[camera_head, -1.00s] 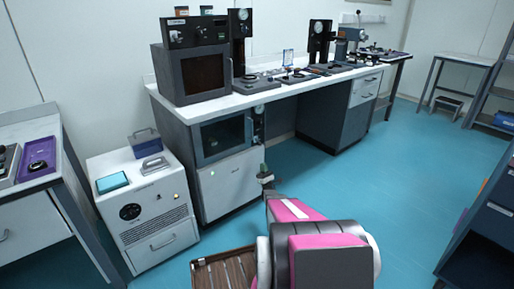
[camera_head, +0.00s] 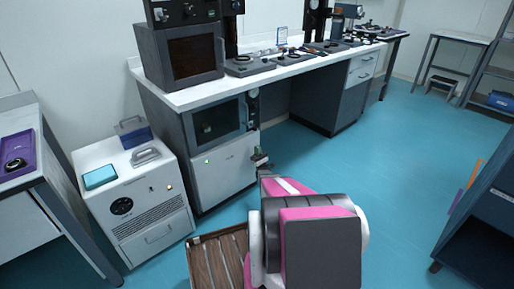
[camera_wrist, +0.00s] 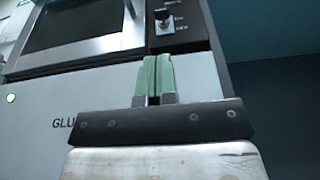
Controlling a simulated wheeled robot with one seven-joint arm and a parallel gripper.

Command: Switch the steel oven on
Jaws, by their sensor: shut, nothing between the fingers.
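An oven with a steel-framed dark window (camera_head: 217,119) is built in under the bench. Its narrow dark control panel (camera_head: 253,108) is at its right side. In the wrist view the oven's window frame (camera_wrist: 88,53) is at upper left. The panel carries a small knob or switch (camera_wrist: 164,17) with small, blurred labels. My gripper (camera_head: 260,156) is in front of the unit, lower than the panel. In the wrist view its green fingers (camera_wrist: 155,78) are closed together and empty, just below the switch in the picture. I cannot tell the switch's setting.
A dark oven (camera_head: 190,58) stands on the bench (camera_head: 265,82). A white floor unit (camera_head: 140,200) is at left, with a cyan-topped item on it. A dark shelf unit (camera_head: 490,215) is at right. Blue floor (camera_head: 340,165) is open between them.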

